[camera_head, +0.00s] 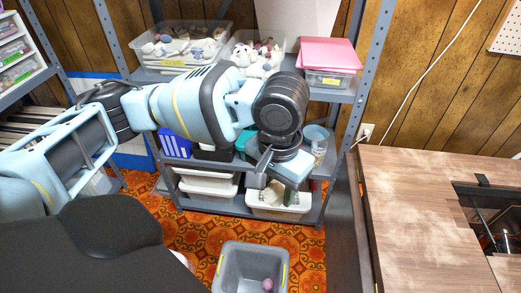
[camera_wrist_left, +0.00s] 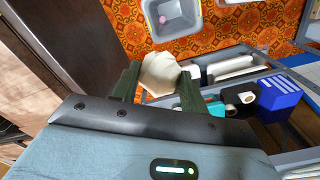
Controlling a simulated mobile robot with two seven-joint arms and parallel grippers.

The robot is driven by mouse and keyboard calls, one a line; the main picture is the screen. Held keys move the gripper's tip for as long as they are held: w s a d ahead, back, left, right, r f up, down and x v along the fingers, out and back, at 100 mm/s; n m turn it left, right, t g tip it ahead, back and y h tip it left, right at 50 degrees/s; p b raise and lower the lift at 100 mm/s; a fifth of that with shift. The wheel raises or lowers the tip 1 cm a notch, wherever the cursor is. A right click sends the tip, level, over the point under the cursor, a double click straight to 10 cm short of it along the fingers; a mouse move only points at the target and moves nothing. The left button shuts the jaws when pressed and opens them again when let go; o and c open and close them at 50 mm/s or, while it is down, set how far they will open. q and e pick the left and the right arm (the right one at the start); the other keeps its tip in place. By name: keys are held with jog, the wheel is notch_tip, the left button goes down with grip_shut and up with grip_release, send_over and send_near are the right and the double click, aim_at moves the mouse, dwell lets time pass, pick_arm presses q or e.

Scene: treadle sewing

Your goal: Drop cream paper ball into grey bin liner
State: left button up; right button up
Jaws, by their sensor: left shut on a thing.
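The cream paper ball (camera_wrist_left: 160,74) is between the two dark fingers of my left gripper (camera_wrist_left: 159,86) in the left wrist view. The gripper is shut on it. In the head view my left gripper (camera_head: 281,192) points down in front of the lower shelf, and the ball is hard to make out there. The grey bin liner (camera_head: 231,262) stands on the floor at the bottom of the head view, with yellow strips on its sides. It also shows at the top of the left wrist view (camera_wrist_left: 198,27), apart from the ball. My right gripper is out of view.
A small pinkish-purple ball (camera_head: 267,284) lies in the bin. A metal shelf (camera_head: 190,77) with plastic tubs and a white bin (camera_head: 262,212) stands behind my gripper. A wooden sewing table (camera_head: 415,215) is at the right. Patterned orange floor (camera_head: 200,228) shows around the bin.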

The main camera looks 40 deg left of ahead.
pick_arm(q)
jog(key=w+d+f+n+p, duration=0.1)
jog(key=w+f+n, duration=0.15)
jog(key=f, duration=0.55)
jog(key=w+d+f+n+p, duration=0.1)
jog(key=w+f+n, duration=0.1)
jog(key=w+f, duration=0.35)
jog(key=s+a+f+n, duration=0.1)
jog(key=s+a+f, duration=0.1)
jog(key=s+f, duration=0.2)
jog(key=s+a+f+p, duration=0.1)
jog(key=s+f, duration=0.3)
jog(key=f, duration=0.7)
jog(key=s+a+f+n+p, duration=0.1)
jog(key=s+a+f, duration=0.2)
jog(key=f, duration=0.4)
jog(key=shift+s+a+f+n, duration=0.15)
jog(key=shift+s+f+n, duration=0.15)
jog(key=shift+s, duration=0.45)
notch_tip(320, 180, down, 6)
jog(key=b, duration=0.7)
